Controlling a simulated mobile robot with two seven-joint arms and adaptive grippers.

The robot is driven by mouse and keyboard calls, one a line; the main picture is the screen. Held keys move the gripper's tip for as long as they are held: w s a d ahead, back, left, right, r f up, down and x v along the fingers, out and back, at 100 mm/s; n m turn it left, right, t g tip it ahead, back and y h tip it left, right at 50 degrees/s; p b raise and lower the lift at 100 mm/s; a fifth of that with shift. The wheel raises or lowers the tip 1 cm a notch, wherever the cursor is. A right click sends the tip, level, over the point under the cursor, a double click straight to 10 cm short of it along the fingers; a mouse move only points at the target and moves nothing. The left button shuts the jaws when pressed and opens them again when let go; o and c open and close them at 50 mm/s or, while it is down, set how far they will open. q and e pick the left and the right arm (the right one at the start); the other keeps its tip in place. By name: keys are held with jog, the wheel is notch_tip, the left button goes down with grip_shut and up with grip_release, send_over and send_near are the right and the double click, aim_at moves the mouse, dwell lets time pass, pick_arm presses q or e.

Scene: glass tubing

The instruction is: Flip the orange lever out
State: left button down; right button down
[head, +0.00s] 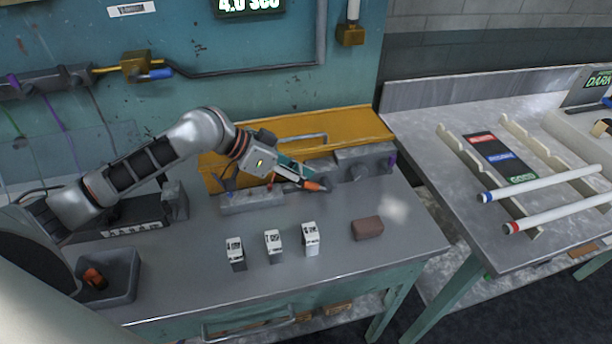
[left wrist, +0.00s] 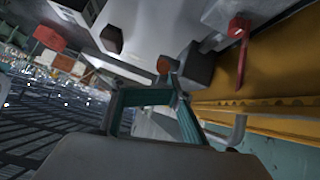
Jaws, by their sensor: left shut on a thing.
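The orange lever (head: 314,186) shows at the tip of my left gripper (head: 304,183), low over the bench and in front of the grey block at the back right. In the left wrist view the teal fingers come together at a small orange end (left wrist: 163,65), which is the visible part of the lever. My left gripper is shut on it. The fingers hide part of the lever and its pivot. My right gripper is not in view.
A yellow case (head: 330,123) stands behind the arm. Three small white-topped blocks (head: 273,243) and a brown block (head: 367,229) stand on the front of the bench. A grey bin (head: 122,274) is at left. A second table (head: 470,228) with glass tubes is at right.

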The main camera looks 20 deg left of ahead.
pick_arm(q)
jog(key=shift+f, duration=0.1)
jog(key=shift+a+f+t+h+b, duration=0.1)
jog(key=shift+t+h+b, duration=0.25)
jog(key=shift+b, duration=0.25)
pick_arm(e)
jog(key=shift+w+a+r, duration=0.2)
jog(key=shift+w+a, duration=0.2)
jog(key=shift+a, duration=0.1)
pick_arm(q)
jog(key=shift+s+h, duration=0.1)
jog(key=shift+h, duration=0.15)
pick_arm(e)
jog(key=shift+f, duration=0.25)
pick_arm(q)
jog(key=shift+b, duration=0.3)
jog(key=shift+a+f+b, duration=0.15)
jog(key=shift+b, duration=0.2)
jog(key=shift+s, duration=0.1)
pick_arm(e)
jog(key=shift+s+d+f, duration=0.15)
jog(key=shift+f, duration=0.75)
pick_arm(q)
jog(key=shift+a+f+b, duration=0.15)
jog(key=shift+f+b, duration=0.05)
jog(key=shift+b, duration=0.2)
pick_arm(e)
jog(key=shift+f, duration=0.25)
